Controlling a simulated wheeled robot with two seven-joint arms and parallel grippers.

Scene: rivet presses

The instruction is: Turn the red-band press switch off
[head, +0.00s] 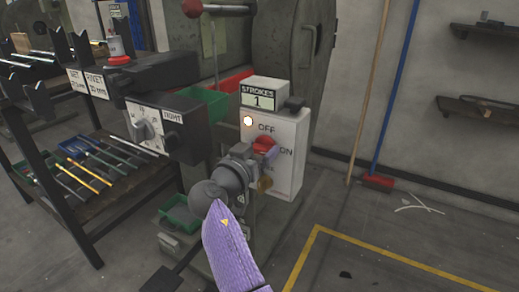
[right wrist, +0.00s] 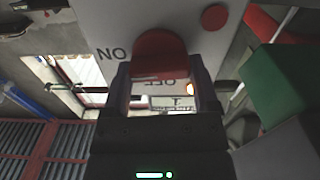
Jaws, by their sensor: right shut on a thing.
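The switch box (head: 288,180) is a pale panel on the front of a grey press. It has a red rotary knob (head: 264,142) with OFF printed above and ON to its right. A small lamp (head: 248,121) glows at its upper left. My right gripper (head: 266,156) is shut on the knob. In the right wrist view the red knob (right wrist: 158,50) sits between the fingers, and the ON and OFF lettering appears upside down. The knob's exact pointing is hard to tell, as the gripper partly covers it. My left gripper is out of view.
A STROKES counter (head: 262,98) reading 1 sits on the box. A black unit with a dial (head: 142,130) stands at left, above a rack with coloured rods (head: 85,170). A red broom (head: 378,180) leans on the wall. The floor at right is mostly clear, with yellow tape (head: 375,244).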

